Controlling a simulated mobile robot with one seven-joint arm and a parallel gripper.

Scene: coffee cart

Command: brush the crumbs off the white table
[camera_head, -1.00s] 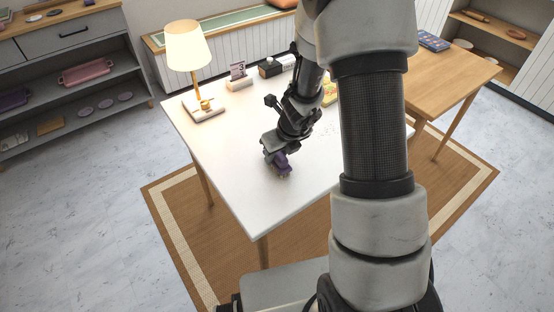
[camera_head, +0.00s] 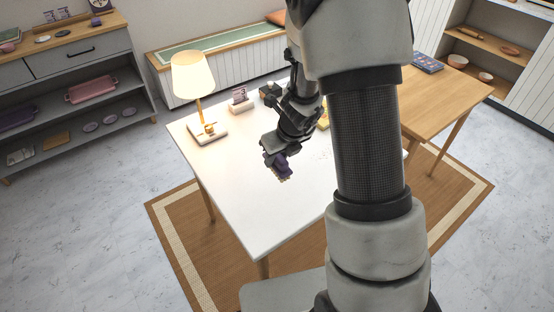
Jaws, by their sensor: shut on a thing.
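The white table (camera_head: 240,205) stands in the middle of the view, with its near part bare. My gripper (camera_head: 274,156) is over the middle of the table, pointing down. It is shut on a small purple brush (camera_head: 283,168) with pale bristles at its lower edge. I cannot tell whether the bristles touch the tabletop. I can make out no crumbs for sure at this size. My arm hides the right part of the table.
A lit lamp (camera_head: 193,75) stands at the table's back left corner. A card holder (camera_head: 241,103) and a dark box (camera_head: 269,91) stand along the back edge. A yellow item (camera_head: 324,119) is partly behind my arm. A wooden table (camera_head: 440,95) adjoins at right.

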